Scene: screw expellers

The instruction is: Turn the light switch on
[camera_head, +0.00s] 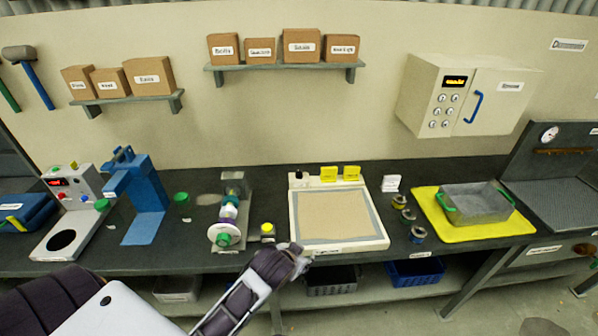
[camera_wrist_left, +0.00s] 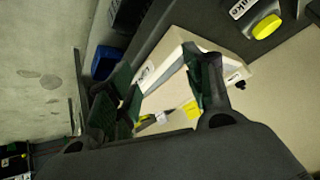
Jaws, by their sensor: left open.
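A flat cream panel box (camera_head: 381,240) with a tan inset stands on the bench in the middle of the head view. A small dark knob or switch (camera_head: 298,175) is at its back left corner; I cannot tell its setting. The box (camera_wrist_left: 171,46) and a dark knob (camera_wrist_left: 237,85) also show in the left wrist view. My left gripper (camera_head: 300,256) is at the box's front left edge, by the bench front. In the left wrist view my left gripper (camera_wrist_left: 160,82) has its fingers apart, with nothing between them but the box beyond. My right gripper is not in view.
A white keypad cabinet (camera_head: 455,95) hangs on the wall.

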